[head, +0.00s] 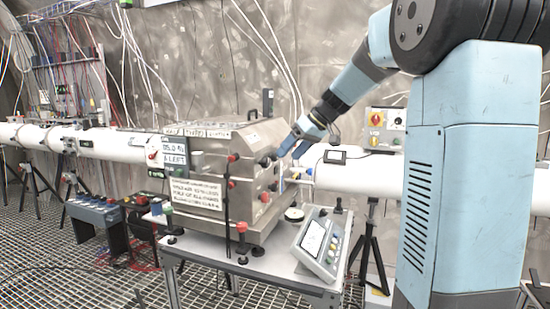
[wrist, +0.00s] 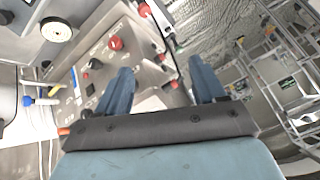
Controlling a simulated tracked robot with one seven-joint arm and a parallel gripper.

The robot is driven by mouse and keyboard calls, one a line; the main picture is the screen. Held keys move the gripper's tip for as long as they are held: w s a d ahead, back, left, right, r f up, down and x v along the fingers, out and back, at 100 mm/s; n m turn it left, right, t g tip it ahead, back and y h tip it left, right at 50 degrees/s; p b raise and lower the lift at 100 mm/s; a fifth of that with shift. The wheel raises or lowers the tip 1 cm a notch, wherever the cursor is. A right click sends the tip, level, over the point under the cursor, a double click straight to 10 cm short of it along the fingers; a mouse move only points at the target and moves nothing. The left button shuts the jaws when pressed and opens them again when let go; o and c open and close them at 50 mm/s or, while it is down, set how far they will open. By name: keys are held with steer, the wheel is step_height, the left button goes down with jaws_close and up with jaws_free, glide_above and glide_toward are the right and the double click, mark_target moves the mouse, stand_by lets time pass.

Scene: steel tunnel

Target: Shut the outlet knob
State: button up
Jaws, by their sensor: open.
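A steel box (head: 243,180) with several red and black knobs stands on a table; I cannot tell which knob is the outlet knob. On its right end panel, a black knob (head: 265,161) sits above a red one (head: 265,196). The wrist view shows a panel (wrist: 130,65) tilted, with a red knob (wrist: 115,43) and a smaller black knob (wrist: 96,63). My gripper (head: 292,145) is beside the upper part of that end panel. In the wrist view, my gripper (wrist: 161,72) has its two blue fingers wide apart with nothing held between them.
A control console (head: 319,243) lies on the table's right part. A white pipe (head: 345,172) runs behind the box. A tripod (head: 371,243) stands right of the table. Cables hang along the wall.

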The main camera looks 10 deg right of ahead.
steer(key=w+d+f+n+y, duration=0.1)
steer(key=w+d+n+y, duration=0.3)
steer(key=w, duration=0.7)
steer(key=t+y, duration=0.1)
steer(key=t, duration=0.2)
glide_toward(273, 156)
steer(key=w+a+f, duration=0.4)
steer(key=w+a, duration=0.1)
steer(key=w, duration=0.1)
steer(key=shift+a, duration=0.4)
steer(key=c, duration=1.1)
